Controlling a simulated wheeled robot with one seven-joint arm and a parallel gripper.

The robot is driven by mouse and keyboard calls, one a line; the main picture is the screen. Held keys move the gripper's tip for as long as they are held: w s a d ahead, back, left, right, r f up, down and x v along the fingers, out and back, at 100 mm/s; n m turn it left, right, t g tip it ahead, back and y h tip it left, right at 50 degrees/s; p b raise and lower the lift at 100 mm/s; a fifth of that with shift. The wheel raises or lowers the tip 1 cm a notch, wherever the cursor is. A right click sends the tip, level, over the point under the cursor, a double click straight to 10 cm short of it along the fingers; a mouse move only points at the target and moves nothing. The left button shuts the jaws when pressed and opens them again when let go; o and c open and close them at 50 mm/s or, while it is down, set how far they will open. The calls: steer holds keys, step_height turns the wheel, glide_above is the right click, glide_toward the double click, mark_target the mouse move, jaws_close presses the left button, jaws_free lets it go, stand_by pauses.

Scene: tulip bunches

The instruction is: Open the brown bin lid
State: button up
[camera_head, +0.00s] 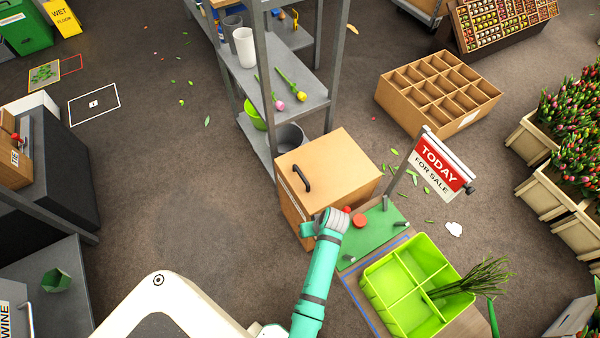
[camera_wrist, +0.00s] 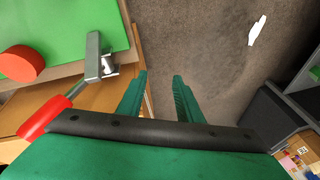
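The brown bin (camera_head: 345,160) stands beside the grey shelf, with its flat top lying closed in the head view. A black bar handle (camera_head: 301,178) sits on the left part of the lid. My teal arm reaches to the bin's near right corner, its wrist at the bin's front, below and to the right of the handle. In the wrist view my gripper (camera_wrist: 159,80) has its two green fingers apart, with nothing between them. The fingers do not show clearly in the head view. The handle is not seen in the wrist view.
A green board (camera_head: 375,236) with red caps and metal clips lies right of the bin; it also shows in the wrist view (camera_wrist: 80,22). A lime divided crate (camera_head: 368,283) and a sale sign (camera_head: 440,163) stand nearby. Floor left of the bin is clear.

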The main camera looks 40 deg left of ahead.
steer(key=w+a+r+n+g, duration=0.2)
steer(key=w+a+r+n, duration=0.1)
steer(key=a+r, duration=0.35)
steer(key=t+h, duration=0.4)
steer(key=h, duration=0.1)
glide_toward(301, 175)
steer(key=x, duration=0.8)
jaws_close()
